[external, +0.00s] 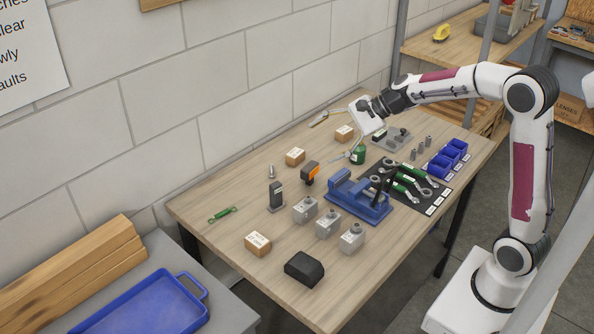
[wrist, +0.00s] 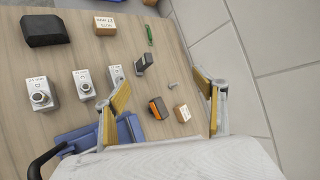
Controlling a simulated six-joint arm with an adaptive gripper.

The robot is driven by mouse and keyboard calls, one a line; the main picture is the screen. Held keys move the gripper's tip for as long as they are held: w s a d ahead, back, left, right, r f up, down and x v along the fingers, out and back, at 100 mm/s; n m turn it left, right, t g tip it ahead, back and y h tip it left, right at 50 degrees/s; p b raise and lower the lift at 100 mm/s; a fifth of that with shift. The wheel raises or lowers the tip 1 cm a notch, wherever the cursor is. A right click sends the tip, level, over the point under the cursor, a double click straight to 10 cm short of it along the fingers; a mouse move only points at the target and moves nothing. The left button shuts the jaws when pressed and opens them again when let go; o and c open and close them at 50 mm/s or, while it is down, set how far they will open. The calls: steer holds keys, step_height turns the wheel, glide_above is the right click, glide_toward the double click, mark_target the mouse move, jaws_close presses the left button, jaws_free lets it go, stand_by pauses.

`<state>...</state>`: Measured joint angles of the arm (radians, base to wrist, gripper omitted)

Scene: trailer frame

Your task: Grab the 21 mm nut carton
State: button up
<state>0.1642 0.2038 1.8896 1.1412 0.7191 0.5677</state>
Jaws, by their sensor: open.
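Three small brown cartons with white labels lie on the wooden table: a front carton (external: 257,243), a middle carton (external: 295,156) and a back carton (external: 345,133). Their labels are too small to read surely, so I cannot tell which is the 21 mm one. In the wrist view the front carton (wrist: 105,25) is at the top and the middle carton (wrist: 182,113) lies below, between the finger lines. The back carton is not seen there. My gripper (external: 366,122) is open and empty above the table's back part; its yellow-padded fingers show in the wrist view (wrist: 162,92).
An orange-black device (external: 310,173) stands beside the middle carton. A blue vise (external: 358,198), grey blocks (external: 328,224), a dark upright device (external: 276,195) and a black case (external: 304,269) stand nearby. A green can (external: 358,155) is below my gripper. The block wall borders the table's back.

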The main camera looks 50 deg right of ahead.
steer(key=w+d+f+m+t, duration=0.1)
steer(key=w+d+f+m, duration=0.2)
steer(key=w, duration=0.3)
steer(key=w+d+f+m+t, duration=0.1)
steer(key=w+d+f+m, duration=0.15)
steer(key=w+m, duration=0.2)
steer(key=m+t+h, duration=0.2)
steer(key=m, duration=0.5)
glide_above(295, 157)
steer(key=d, duration=0.3)
step_height(295, 157, down, 9)
steer(key=shift+s+r, duration=0.1)
steer(key=shift+s, duration=0.25)
steer(key=shift+f, duration=1.75)
steer(key=shift+f, duration=0.15)
